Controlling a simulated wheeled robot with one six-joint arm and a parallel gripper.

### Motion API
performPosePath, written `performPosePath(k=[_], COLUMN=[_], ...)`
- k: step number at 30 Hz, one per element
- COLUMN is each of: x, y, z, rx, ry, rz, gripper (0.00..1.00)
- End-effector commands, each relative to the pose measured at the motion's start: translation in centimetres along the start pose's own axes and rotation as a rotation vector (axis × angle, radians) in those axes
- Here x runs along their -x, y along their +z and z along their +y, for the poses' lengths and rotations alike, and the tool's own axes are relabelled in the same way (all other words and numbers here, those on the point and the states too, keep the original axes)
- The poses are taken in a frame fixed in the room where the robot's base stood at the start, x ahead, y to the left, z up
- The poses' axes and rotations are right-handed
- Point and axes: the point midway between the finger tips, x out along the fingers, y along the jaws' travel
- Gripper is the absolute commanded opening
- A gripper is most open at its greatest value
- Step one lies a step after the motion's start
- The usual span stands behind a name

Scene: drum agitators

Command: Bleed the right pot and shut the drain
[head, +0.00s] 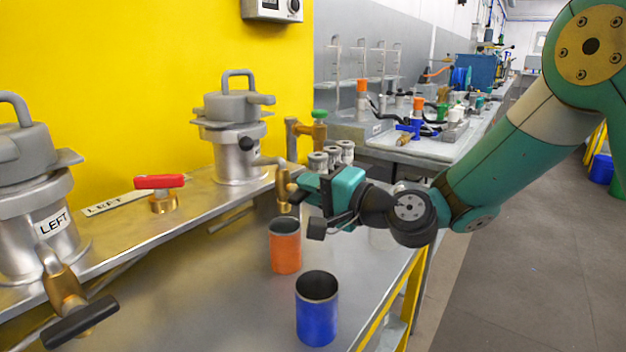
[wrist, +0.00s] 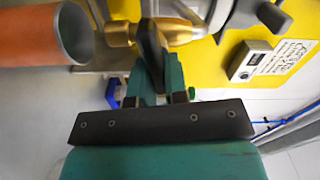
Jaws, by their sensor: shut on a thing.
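The right pot (head: 236,150) is a grey metal vessel with a clamped lid on the steel bench ledge. Its brass drain valve (head: 284,188) shows at the front and again in the wrist view (wrist: 178,31). My gripper (head: 302,194) is at this valve. In the wrist view my gripper (wrist: 154,75) is shut on the black drain handle (wrist: 152,50). The fingers hide part of the handle. An orange cup (head: 285,254) stands upright below the drain; its open mouth also shows in the wrist view (wrist: 45,35). I cannot tell whether anything flows.
A blue cup (head: 317,318) stands in front of the orange one. The left pot (head: 40,220) has its own brass drain with a black handle (head: 80,322). A red-handled valve (head: 160,182) sits between the pots. A green-handled valve (head: 320,115) stands behind my gripper. The bench front-left is clear.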

Motion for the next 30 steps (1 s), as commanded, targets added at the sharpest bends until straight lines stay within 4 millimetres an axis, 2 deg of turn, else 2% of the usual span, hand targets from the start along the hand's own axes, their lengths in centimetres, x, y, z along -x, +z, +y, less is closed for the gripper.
performPosePath(k=[12, 27, 28, 30], x=[-0.13, -0.12, -0.12, -0.10], y=[0.25, 0.30, 0.30, 0.26], z=[0.10, 0.18, 0.18, 0.20], rx=[-0.171, -0.192, -0.191, -0.191], ry=[-0.004, -0.004, -0.004, -0.004], rz=[-0.007, -0.008, -0.008, -0.007], gripper=[0.00, 0.00, 0.16, 0.32])
